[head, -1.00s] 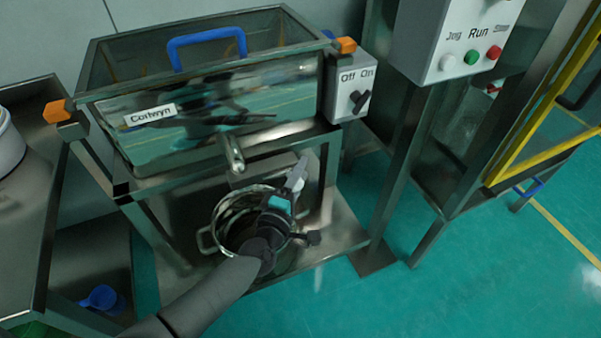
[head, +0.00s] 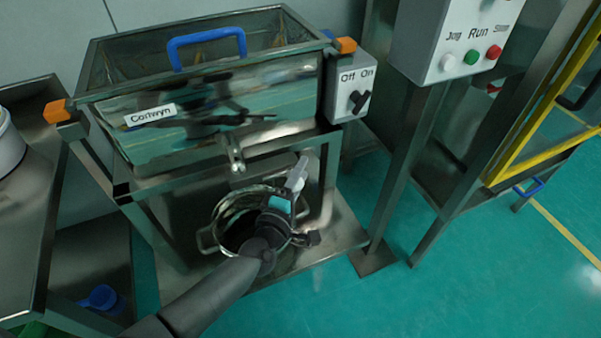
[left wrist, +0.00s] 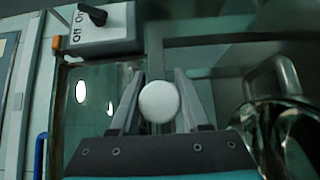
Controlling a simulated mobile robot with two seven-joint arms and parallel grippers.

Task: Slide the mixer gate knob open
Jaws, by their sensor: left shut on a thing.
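My left gripper (head: 298,172) reaches in from the lower left, under the front of the sieve machine, above the steel pot. In the left wrist view my left gripper (left wrist: 158,102) has its two fingers on either side of a round white knob (left wrist: 159,101) and is shut on it. The fingers hide the knob's sides, and the gate behind it cannot be made out. In the head view the knob is hard to tell from the pale finger parts. My right gripper is not in view.
The steel pot (head: 206,238) stands on the lower shelf (head: 345,236), directly under my gripper; it also shows in the left wrist view (left wrist: 285,120). The Off/On switch box (head: 350,88) is up to the right. A frame post (head: 398,170) stands further right.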

